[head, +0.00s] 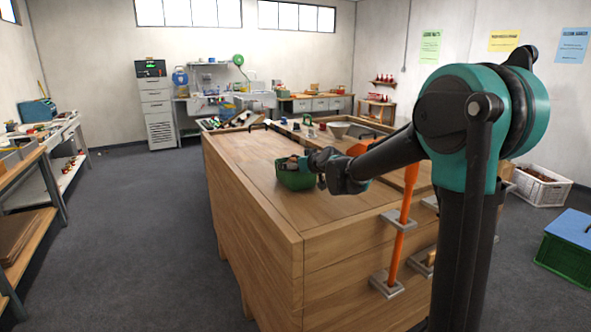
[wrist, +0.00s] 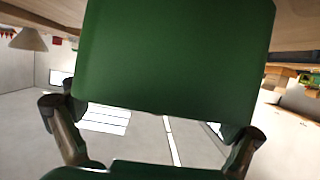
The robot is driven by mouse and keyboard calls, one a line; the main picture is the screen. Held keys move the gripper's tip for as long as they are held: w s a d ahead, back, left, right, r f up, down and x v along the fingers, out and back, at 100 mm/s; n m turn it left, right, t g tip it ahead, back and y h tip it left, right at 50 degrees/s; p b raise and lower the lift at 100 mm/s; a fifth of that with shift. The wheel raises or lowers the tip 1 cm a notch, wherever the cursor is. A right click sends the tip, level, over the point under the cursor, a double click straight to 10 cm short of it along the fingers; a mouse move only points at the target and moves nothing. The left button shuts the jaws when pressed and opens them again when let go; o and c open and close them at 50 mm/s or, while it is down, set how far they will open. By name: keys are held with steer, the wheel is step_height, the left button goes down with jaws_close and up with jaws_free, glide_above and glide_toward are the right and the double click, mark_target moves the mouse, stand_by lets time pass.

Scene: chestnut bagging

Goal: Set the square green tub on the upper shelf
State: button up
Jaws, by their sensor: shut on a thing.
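The square green tub (head: 295,180) is at the left part of the wooden bench top in the head view. I cannot tell whether it touches the wood or hangs just above it. My gripper (head: 308,164) is shut on the tub from its right side. In the wrist view the tub (wrist: 175,55) fills the upper middle, with one finger of my gripper (wrist: 153,125) at each side. The tub's inside is hidden there. A rack at the left edge has an upper shelf (head: 22,162) and a lower shelf; I cannot tell if it is the task's shelf.
The wooden bench (head: 250,225) stands below my arm. An orange-handled tool (head: 397,245) hangs on its near side. A white bowl (head: 338,129) and small items stand farther back. A white crate (head: 540,187) and a green box (head: 568,248) are at right. The floor left is clear.

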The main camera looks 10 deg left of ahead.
step_height(320, 180, up, 20)
steer(key=shift+f, duration=0.25)
steer(key=shift+a, duration=0.1)
